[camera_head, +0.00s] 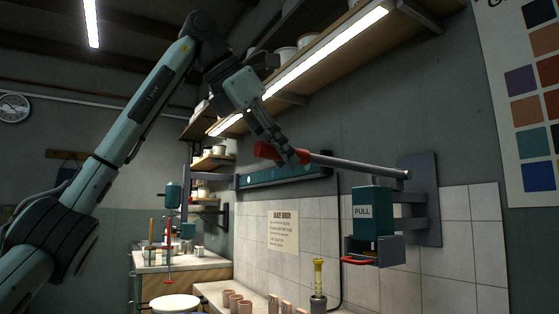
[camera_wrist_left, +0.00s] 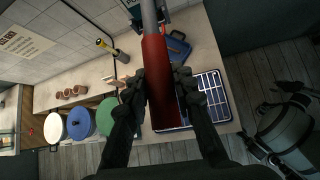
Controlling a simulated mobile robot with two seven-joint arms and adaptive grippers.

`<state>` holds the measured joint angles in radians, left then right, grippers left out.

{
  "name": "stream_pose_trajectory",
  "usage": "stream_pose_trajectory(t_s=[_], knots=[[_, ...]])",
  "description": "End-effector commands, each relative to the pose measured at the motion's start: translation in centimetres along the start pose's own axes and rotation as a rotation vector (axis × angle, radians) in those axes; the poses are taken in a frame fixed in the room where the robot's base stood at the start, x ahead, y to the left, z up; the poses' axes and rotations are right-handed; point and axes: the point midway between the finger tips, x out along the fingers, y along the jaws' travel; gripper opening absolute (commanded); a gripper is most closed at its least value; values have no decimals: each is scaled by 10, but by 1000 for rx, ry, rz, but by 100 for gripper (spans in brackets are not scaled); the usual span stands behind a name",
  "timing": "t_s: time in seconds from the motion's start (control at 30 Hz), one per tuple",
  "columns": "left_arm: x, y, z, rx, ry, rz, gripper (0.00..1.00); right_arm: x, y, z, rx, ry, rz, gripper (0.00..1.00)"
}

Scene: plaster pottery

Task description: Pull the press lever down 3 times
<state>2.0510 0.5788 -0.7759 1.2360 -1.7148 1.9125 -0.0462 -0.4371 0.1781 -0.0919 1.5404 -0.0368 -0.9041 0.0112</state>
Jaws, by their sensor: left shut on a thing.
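The press lever (camera_head: 350,164) is a grey bar with a red grip (camera_head: 267,151) at its left end. It runs from the wall-mounted press, near level and rising slightly toward the grip. The press has a teal body marked PULL (camera_head: 372,212) and a dark wall plate. My left gripper (camera_head: 287,152) is shut on the red grip. In the left wrist view the red grip (camera_wrist_left: 156,80) passes between the two dark fingers of my left gripper (camera_wrist_left: 161,88). My right gripper is in neither view.
A shelf (camera_head: 300,68) with a light runs above the lever. Below, a bench holds several clay cups (camera_head: 237,300) and a yellow-handled tool (camera_head: 318,280). In the wrist view, a dark gridded tray (camera_wrist_left: 208,98) and blue and green lidded pots (camera_wrist_left: 82,122) show below.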

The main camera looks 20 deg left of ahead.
Motion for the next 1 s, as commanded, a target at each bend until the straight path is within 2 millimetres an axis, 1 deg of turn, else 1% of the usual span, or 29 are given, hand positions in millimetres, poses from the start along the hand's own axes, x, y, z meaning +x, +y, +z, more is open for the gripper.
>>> stream_pose_trajectory(t_s=[0.03, 0.37, 0.4, 0.53, 0.83, 0.93, 1.0], knots=[[-5, 2, 4, -3, -15, 7, 0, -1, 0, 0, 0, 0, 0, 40], [-8, 4, 6, -5, -22, 11, 0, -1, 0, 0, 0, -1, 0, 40], [-8, 4, 6, -6, -21, 12, 29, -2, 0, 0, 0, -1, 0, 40], [-6, 3, 5, -5, -17, 10, 46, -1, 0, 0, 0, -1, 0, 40], [-5, 2, 4, -3, -11, 6, 46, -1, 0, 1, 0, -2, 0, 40], [-11, 2, 4, -3, -12, 6, 46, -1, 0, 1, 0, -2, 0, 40], [-21, 2, 4, -3, -13, 7, 46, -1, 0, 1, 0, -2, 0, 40]])
